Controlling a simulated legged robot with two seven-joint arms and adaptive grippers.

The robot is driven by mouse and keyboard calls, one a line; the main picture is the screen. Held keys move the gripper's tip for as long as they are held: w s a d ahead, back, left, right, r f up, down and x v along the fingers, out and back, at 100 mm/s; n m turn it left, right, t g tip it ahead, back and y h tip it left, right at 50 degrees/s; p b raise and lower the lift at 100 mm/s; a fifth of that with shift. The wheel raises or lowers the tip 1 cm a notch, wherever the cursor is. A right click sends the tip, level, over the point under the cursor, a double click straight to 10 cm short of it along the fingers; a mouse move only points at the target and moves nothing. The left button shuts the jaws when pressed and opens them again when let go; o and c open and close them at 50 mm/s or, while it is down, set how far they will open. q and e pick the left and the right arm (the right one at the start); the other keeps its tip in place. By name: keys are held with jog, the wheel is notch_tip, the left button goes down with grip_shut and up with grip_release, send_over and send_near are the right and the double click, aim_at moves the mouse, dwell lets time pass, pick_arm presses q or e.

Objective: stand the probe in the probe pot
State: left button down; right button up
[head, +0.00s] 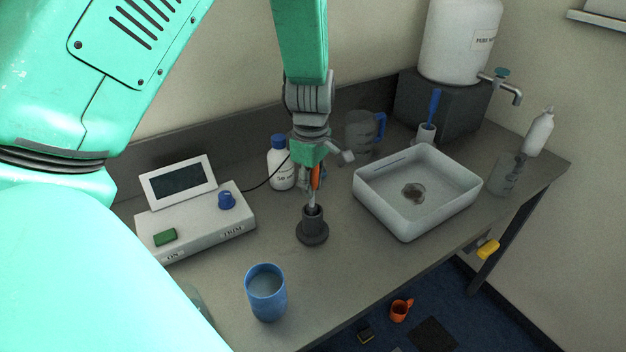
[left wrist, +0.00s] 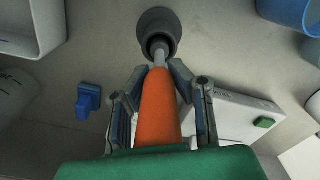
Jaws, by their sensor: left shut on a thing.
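The probe has an orange handle (head: 316,177) and a thin pale metal end. My left gripper (head: 312,186) is shut on the orange handle and holds the probe close to upright, pointing down. In the left wrist view the orange handle (left wrist: 158,108) lies between the fingers (left wrist: 156,85). The probe pot (head: 312,233) is a dark grey cup with a wide round base, directly below the gripper. The pot also shows in the left wrist view (left wrist: 158,20). The metal end is at the pot's mouth; I cannot tell how deep it reaches. My right gripper is not in view.
A meter with a screen (head: 181,182) and a cable stands left of the pot. A blue cup (head: 265,293) stands in front. A white tray (head: 390,213) is at the right. A white bottle (head: 282,168) and a jug (head: 360,135) stand behind.

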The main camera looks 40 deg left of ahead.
pick_arm(q)
jog(key=shift+a+f, duration=0.1)
jog(key=shift+f, duration=0.1)
jog(key=c, duration=1.4)
grip_release()
jog(key=shift+o, duration=0.2)
jog(key=shift+r, duration=0.1)
notch_tip(320, 180, up, 12)
jog(key=shift+w+f, duration=0.1)
jog(key=shift+w, duration=0.05)
jog(key=shift+f, duration=0.1)
